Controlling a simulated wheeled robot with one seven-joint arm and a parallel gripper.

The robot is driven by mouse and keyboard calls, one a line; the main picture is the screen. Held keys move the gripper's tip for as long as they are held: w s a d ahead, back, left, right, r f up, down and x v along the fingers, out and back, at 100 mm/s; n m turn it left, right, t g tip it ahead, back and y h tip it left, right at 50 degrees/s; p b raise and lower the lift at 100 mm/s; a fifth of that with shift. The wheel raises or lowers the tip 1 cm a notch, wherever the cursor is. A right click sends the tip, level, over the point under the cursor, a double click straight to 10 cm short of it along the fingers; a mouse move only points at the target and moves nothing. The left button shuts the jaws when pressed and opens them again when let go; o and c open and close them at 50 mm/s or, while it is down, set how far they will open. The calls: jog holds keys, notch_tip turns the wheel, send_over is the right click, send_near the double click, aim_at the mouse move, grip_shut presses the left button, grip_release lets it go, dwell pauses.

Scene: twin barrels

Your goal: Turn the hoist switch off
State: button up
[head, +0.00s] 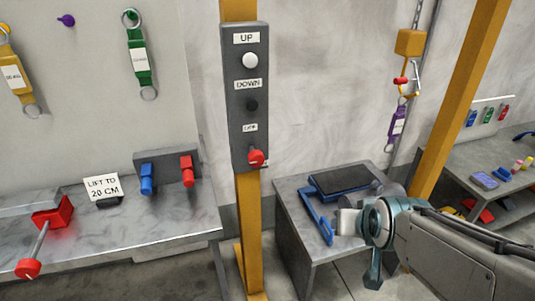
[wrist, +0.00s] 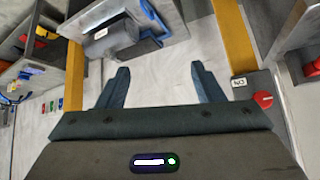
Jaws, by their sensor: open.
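A grey control box (head: 248,100) is fixed to a yellow post. It bears a white button (head: 250,60) under UP, a black button (head: 251,106) under DOWN, and a red knob (head: 256,157) below a small blurred label. The knob also shows at the right of the wrist view (wrist: 264,100), beside a label that looks like ON upside down; its setting cannot be told. My gripper (wrist: 160,72) is open and empty, its two fingers apart with bare space between them. In the head view it is right of and below the knob, clear of it, over the low table.
The low grey table (head: 300,250) holds a dark tray and a blue frame (head: 316,218). At the left, a bench (head: 150,226) carries blue and red handles and a LIFT TO 20 CM card (head: 103,187). A second yellow post (head: 462,95) stands at the right, near a hanging hoist hook.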

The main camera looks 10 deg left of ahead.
jog(key=w+a+f+n+t+y+b, duration=0.1)
jog(key=w+a+t+y+b, duration=0.1)
jog(key=a, duration=0.3)
jog(key=w+a+f+t+y+b, duration=0.1)
jog(key=w+a+t, duration=0.15)
jog(key=a, duration=0.25)
jog(key=n+t+y+p, duration=0.1)
jog(key=t+y+p, duration=0.3)
send_near(257, 161)
jog(key=shift+g, duration=0.25)
jog(key=p+x, duration=0.2)
jog(key=x, duration=0.9)
jog(key=shift+d+r, duration=0.1)
jog(key=c, duration=1)
